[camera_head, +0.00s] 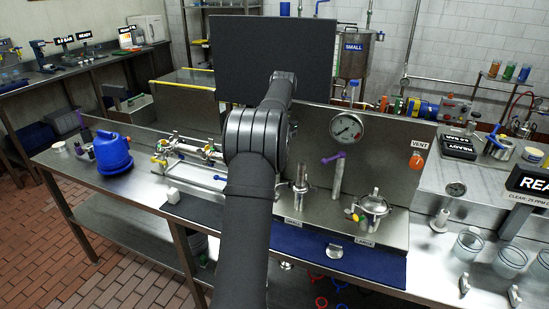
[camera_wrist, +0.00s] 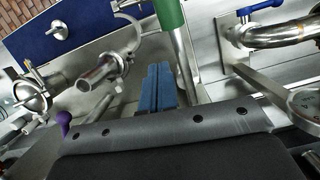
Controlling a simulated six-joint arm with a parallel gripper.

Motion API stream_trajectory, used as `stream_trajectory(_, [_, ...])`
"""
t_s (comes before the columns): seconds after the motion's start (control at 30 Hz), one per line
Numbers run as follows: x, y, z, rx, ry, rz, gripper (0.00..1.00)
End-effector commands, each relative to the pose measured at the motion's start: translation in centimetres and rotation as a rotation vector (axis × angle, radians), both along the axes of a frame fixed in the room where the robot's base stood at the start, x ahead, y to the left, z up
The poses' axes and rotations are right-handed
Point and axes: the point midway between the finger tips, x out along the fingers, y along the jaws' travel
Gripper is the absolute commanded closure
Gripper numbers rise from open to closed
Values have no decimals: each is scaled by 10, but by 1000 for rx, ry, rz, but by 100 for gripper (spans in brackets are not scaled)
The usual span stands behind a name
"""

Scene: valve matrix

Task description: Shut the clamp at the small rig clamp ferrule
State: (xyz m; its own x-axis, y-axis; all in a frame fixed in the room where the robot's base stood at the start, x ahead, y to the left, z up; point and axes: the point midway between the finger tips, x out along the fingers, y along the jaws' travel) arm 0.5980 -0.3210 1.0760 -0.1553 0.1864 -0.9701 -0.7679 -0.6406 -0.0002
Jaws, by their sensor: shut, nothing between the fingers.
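The small rig ferrule (camera_head: 301,185) stands as a short steel pipe behind the SMALL label in the head view, just right of my arm. In the wrist view a steel pipe end with a ring-like clamp (camera_wrist: 122,55) around it lies left of my fingers. A thin curved part (camera_wrist: 130,18) stands off the ring, but I cannot tell how far the clamp is open. My gripper (camera_wrist: 160,83) shows blue fingers pressed together, empty, beside the pipe and apart from it. In the head view my arm hides the gripper.
The large rig vessel (camera_head: 372,207) stands to the right, with a purple-handled valve (camera_head: 335,158) and gauge (camera_head: 346,128) behind. A silver knobbed part (camera_head: 335,250) lies on the blue mat (camera_head: 310,243). A green cylinder (camera_wrist: 170,12) is close to my fingers.

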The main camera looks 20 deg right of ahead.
Motion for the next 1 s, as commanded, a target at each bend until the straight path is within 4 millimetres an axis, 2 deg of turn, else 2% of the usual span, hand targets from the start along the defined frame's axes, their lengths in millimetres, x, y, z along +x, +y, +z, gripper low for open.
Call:
stream_trajectory(0.3, [-9,11,-55,2,3,0,100])
stream_trajectory(0.5, [-13,16,-80,1,2,0,100])
stream_trajectory(0.7, [-14,17,-87,-1,-1,0,100])
stream_trajectory(1.0, [-15,17,-87,0,0,0,100])
